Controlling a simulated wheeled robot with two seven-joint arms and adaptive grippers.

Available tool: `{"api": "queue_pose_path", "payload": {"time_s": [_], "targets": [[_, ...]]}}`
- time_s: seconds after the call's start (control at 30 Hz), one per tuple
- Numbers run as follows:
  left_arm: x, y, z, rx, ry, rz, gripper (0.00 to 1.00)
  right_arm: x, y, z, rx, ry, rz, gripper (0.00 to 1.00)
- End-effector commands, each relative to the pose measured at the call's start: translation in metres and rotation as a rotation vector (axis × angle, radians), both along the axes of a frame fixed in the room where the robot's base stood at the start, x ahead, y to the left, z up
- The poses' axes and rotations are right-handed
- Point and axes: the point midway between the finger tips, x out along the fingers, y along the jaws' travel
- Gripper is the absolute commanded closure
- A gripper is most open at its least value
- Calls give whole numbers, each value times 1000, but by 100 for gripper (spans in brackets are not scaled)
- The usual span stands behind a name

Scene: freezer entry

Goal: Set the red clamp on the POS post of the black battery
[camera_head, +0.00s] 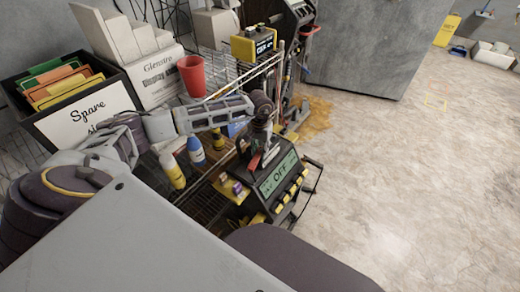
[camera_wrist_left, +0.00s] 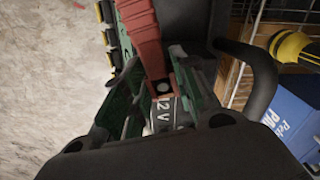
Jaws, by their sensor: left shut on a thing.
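My left gripper (camera_head: 262,143) is over the black unit with an OFF display (camera_head: 280,174), on the rack's right end. It is shut on the red clamp (camera_head: 254,162), which points down beside the unit's top. My right gripper is not in view.
Yellow (camera_head: 172,170) and blue-and-white (camera_head: 196,151) bottles stand left of the gripper. A red cup (camera_head: 192,76), a yellow-black box (camera_head: 254,44) and a Spare bin (camera_head: 84,118) are on the rack's upper level. The floor (camera_head: 410,180) at right is mostly clear.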

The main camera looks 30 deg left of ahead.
Motion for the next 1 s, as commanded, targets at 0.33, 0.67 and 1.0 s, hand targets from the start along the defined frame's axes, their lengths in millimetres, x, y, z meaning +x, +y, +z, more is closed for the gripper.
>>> {"api": "queue_pose_path", "payload": {"time_s": [0.33,0.67,1.0], "targets": [[0,0,0,0,0,0,47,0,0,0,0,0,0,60],[0,0,4,0,-1,0,47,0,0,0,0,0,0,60],[1,0,38,1,-3,0,47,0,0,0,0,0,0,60]]}}
